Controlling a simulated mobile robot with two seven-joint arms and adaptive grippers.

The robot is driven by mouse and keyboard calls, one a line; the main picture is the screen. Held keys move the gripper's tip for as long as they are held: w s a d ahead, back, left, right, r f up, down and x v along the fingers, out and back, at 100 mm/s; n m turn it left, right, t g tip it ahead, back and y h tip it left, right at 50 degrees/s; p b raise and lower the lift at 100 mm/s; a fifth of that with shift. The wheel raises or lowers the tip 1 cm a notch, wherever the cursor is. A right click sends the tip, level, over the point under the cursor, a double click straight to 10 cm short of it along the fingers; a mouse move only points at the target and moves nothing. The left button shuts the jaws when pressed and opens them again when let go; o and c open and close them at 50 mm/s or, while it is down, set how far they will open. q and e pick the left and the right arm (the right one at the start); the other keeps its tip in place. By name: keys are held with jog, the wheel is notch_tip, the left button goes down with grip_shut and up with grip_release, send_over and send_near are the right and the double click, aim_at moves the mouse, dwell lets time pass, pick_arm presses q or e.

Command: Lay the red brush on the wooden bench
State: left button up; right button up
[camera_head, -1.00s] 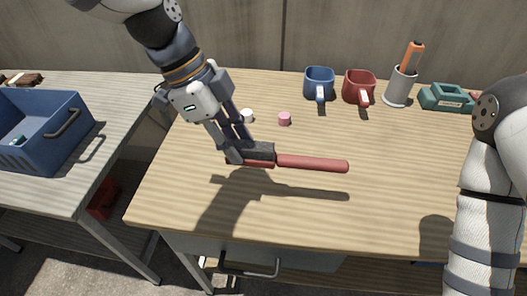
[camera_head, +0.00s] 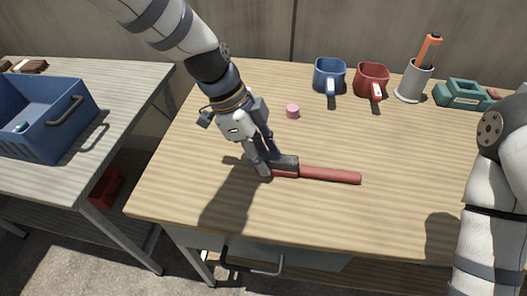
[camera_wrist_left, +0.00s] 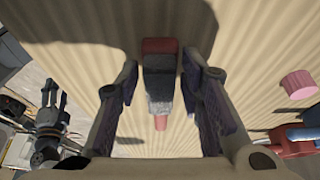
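The red brush (camera_head: 330,175) lies on the wooden bench (camera_head: 400,205), its handle to the right and its grey head (camera_head: 284,163) under my left gripper. My left gripper (camera_head: 266,172) is low over the head end. In the left wrist view the grey part of the brush (camera_wrist_left: 159,85) lies between the two spread fingers (camera_wrist_left: 160,105), with a gap on each side. The fingers do not touch it. My right arm stands at the right of the head view, its gripper out of that picture. My right gripper (camera_wrist_left: 53,100) shows small in the left wrist view, its fingers apart.
A pink cylinder (camera_head: 293,111) stands behind my left gripper. A blue mug (camera_head: 329,75), a red mug (camera_head: 371,80), a grey cup (camera_head: 410,84) with an orange-handled tool and a green object (camera_head: 462,94) line the back. A blue crate (camera_head: 38,135) is on the left table. The bench's front middle is clear.

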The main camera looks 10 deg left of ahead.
pick_arm(q)
jog(key=shift+o, duration=0.3)
jog(key=v, duration=1.2)
jog(key=shift+r+p, duration=0.3)
jog(key=shift+p, duration=0.1)
